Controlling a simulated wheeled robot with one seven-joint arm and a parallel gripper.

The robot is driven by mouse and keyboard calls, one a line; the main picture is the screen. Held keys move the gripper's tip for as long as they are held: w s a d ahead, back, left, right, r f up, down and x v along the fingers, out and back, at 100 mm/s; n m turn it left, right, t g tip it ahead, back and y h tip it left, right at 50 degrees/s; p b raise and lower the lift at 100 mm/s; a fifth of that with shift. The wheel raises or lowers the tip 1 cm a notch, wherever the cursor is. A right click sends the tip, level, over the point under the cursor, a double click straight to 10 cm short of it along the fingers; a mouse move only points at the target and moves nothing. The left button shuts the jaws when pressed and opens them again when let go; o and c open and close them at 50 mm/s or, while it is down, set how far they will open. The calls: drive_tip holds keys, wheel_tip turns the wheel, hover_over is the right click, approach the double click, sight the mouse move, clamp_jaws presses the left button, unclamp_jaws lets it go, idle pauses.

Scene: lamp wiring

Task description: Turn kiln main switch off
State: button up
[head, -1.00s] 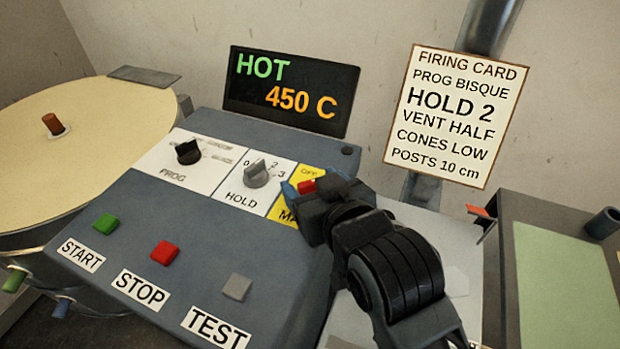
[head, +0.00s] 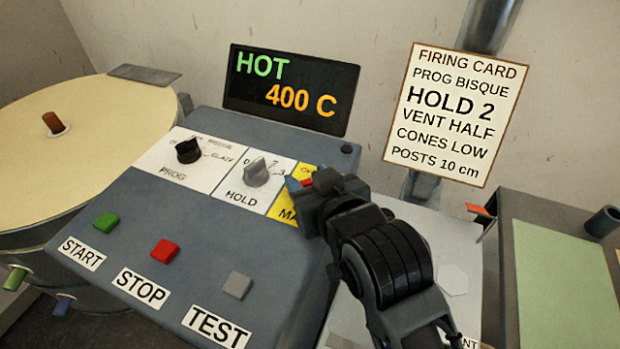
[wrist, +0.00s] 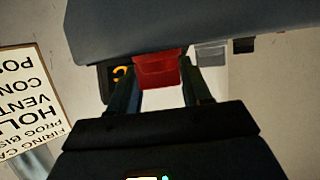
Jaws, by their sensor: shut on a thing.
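The main switch has a red handle on a yellow plate (head: 284,211) at the right end of the kiln's control panel. My gripper (head: 307,184) is at this handle and hides most of the switch and its lettering. In the wrist view the red handle (wrist: 157,70) sits between my two fingers (wrist: 155,90), which are shut on it. The display (head: 291,92) reads HOT and 400 C.
The grey HOLD knob (head: 256,172) and black PROG knob (head: 188,151) are left of the switch. START (head: 106,223), STOP (head: 164,251) and TEST (head: 237,286) buttons lie in front. A firing card (head: 456,115) stands behind to the right.

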drive_tip(key=shift+r+n+g, duration=0.1)
drive_tip(key=shift+n+g, duration=0.2)
drive_tip(key=n+g+y+p, duration=0.1)
drive_tip(key=n+y, duration=0.1)
drive_tip(key=y, duration=0.1)
drive_tip(key=shift+w, duration=0.1)
drive_tip(key=n+g+y+b, duration=0.1)
drive_tip(key=n+g+y, duration=0.1)
drive_tip(key=n, duration=0.1)
drive_tip(key=n+g+y+b, duration=0.1)
drive_tip(key=n+g+b, duration=0.1)
drive_tip(key=g, duration=0.1)
drive_tip(key=shift+f+n+y, duration=0.2)
drive_tip(key=shift+n+y, duration=0.2)
drive_tip(key=n+g+b, duration=0.4)
drive_tip(key=n+g, duration=0.1)
drive_tip(key=g, duration=0.1)
drive_tip(key=shift+g+y, duration=0.4)
drive_tip(key=shift+a+r+n+g+h+b, duration=0.1)
drive_tip(key=shift+n+g+h+b, duration=0.6)
drive_tip(key=shift+n+g, duration=1.5)
drive_tip(key=shift+g, duration=0.3)
drive_tip(key=o, duration=1)
drive_tip(key=shift+c, duration=0.2)
